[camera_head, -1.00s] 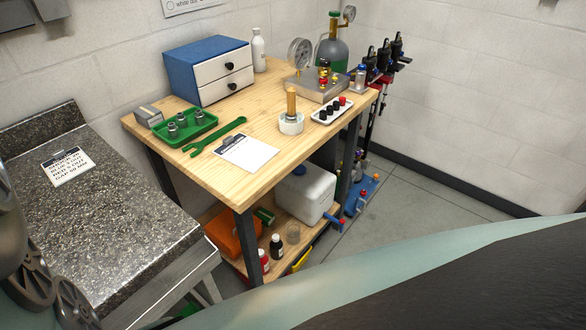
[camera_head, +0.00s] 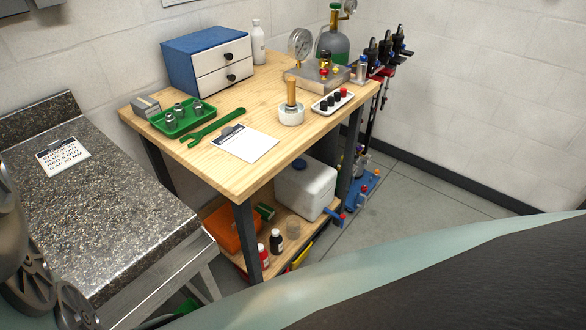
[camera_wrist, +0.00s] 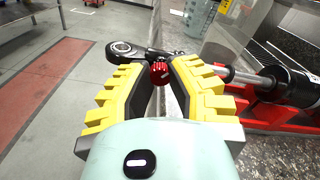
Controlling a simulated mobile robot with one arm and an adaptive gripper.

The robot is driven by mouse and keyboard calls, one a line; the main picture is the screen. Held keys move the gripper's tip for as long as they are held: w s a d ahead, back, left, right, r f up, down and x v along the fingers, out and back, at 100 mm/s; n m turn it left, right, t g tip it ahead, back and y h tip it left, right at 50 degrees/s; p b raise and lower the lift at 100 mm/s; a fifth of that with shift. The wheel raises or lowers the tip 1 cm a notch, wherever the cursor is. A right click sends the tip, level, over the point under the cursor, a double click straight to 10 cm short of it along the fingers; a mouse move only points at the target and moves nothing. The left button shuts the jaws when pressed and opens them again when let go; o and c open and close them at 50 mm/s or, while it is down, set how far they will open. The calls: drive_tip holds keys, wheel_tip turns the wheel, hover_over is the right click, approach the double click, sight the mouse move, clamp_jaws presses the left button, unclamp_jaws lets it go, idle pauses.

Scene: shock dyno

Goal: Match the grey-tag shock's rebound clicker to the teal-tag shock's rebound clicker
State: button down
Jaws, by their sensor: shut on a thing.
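In the wrist view, my gripper (camera_wrist: 160,70) has its yellow-ridged fingers closed in around a small ribbed red knob (camera_wrist: 160,73). A metal eyelet end (camera_wrist: 122,50) lies just beyond the left fingertip, close to the knob. To the right, a shock with a bright shaft and black body (camera_wrist: 288,85) lies on a red cradle (camera_wrist: 265,117). I see no grey or teal tag, so I cannot tell which shock the knob belongs to. The knob's click setting cannot be read. My gripper is not in the head view.
A speckled counter (camera_head: 100,220) with a printed card (camera_head: 62,157) is at left. Open floor (camera_head: 410,200) lies right.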

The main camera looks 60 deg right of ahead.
drive_tip(key=shift+n+b, duration=2.25)
drive_tip(key=shift+n, duration=1.05)
drive_tip(key=shift+r, duration=0.1)
drive_tip(key=c, duration=0.8)
unclamp_jaws()
drive_tip(key=shift+c, duration=0.2)
drive_tip(key=d, duration=1.2)
drive_tip(key=shift+s, duration=0.45)
